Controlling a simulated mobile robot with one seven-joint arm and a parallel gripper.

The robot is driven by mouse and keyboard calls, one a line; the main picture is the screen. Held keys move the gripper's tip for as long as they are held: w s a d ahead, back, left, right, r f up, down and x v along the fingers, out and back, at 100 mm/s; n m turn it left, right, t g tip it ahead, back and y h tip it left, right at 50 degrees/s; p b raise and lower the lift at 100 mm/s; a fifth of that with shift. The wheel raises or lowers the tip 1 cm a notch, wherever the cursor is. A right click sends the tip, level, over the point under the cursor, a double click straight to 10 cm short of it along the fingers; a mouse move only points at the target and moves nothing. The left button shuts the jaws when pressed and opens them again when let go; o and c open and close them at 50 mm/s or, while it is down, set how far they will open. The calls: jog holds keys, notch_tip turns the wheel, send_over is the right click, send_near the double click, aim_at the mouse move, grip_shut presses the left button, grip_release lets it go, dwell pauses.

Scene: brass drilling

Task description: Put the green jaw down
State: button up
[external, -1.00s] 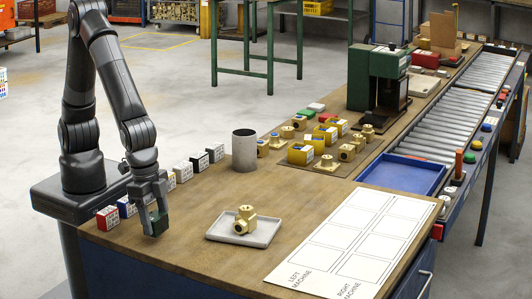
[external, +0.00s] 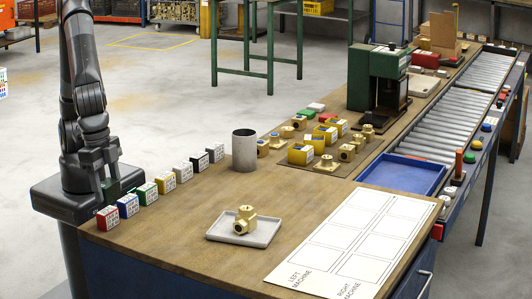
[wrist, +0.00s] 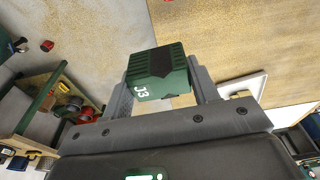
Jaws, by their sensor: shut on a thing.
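My gripper (external: 110,178) is shut on the green jaw (wrist: 158,76), a dark green block marked J3. In the wrist view the jaw sits between the two grey fingers (wrist: 163,92). In the external view my gripper hangs close to my base at the left, behind the row of coloured blocks. The jaw is small and mostly hidden by the fingers there.
A row of coloured blocks, among them a red one (external: 107,217), a blue one (external: 128,206) and a green one (external: 148,193), lines the table's left edge. A grey tray (external: 265,236) holds a brass part (external: 245,220). A metal cylinder (external: 245,150) stands behind.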

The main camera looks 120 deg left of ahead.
jog(key=w+a+n, duration=0.2)
jog(key=w+a, duration=0.1)
jog(key=a, duration=1)
jog(key=n, duration=0.2)
send_over(217, 188)
jog(key=shift+y, duration=0.4)
jog(key=f, duration=0.6)
jog(key=shift+s+d+f, duration=0.2)
jog(key=shift+d+f, duration=0.1)
jog(key=shift+f, duration=0.05)
jog(key=shift+a+f, duration=0.1)
jog(key=shift+f, duration=1.95)
jog(key=shift+f, duration=0.15)
jog(key=o, duration=1.2)
jog(key=shift+c, duration=0.2)
